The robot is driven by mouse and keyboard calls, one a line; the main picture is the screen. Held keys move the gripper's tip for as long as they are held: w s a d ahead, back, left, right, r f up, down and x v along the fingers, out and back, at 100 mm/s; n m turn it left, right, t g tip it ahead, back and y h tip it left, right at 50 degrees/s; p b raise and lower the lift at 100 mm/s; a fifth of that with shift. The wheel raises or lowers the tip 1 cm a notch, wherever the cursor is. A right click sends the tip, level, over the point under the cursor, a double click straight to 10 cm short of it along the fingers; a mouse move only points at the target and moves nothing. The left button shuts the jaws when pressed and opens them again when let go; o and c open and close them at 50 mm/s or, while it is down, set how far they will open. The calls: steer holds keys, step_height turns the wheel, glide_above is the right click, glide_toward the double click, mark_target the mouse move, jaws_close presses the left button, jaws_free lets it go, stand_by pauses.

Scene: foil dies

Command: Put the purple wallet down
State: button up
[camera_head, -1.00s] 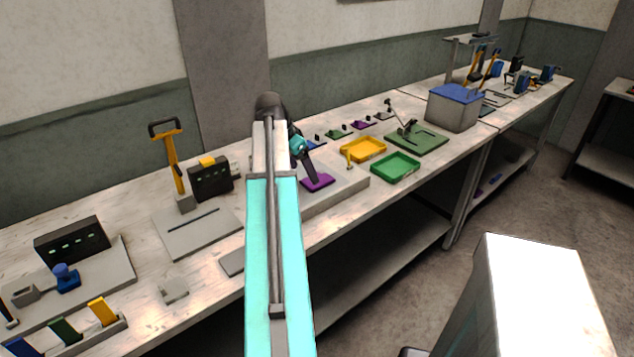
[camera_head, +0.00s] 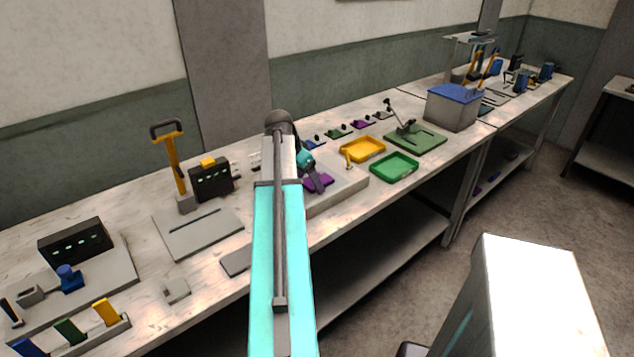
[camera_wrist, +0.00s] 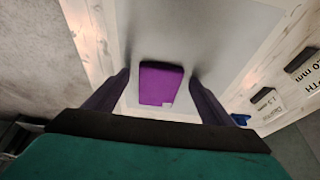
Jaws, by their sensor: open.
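The purple wallet (camera_head: 320,180) lies flat on a raised grey block in the middle of the bench, partly hidden by my gripper in the head view. In the wrist view the wallet (camera_wrist: 161,83) shows whole on a plain grey surface, just beyond and between my fingertips. My gripper (camera_wrist: 159,76) is open, with a clear gap on each side of the wallet. In the head view my gripper (camera_head: 315,177) is right at the wallet; its exact height above the block cannot be told.
A yellow tray (camera_head: 362,150) and a green tray (camera_head: 394,167) stand right of the block (camera_head: 345,188). Behind them is a row of small coloured pieces (camera_head: 338,133). A black box (camera_head: 211,180) and an upright yellow-handled tool (camera_head: 172,160) stand to the left.

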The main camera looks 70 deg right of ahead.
mark_target(308, 184)
stand_by(0.3)
steer(key=c, duration=1.3)
steer(key=shift+r, duration=0.25)
steer(key=shift+r+b, duration=0.7)
steer(key=shift+r, duration=0.9)
steer(key=s+a+b, duration=0.1)
steer(key=s+a, duration=0.1)
steer(key=a, duration=0.3)
steer(key=s+a+r+b, duration=0.1)
steer(key=a, duration=0.4)
steer(key=s+a+b, duration=0.1)
steer(key=s+a, duration=0.1)
steer(key=a, duration=0.3)
steer(key=shift+s+r, duration=0.2)
steer(key=shift+s, duration=0.15)
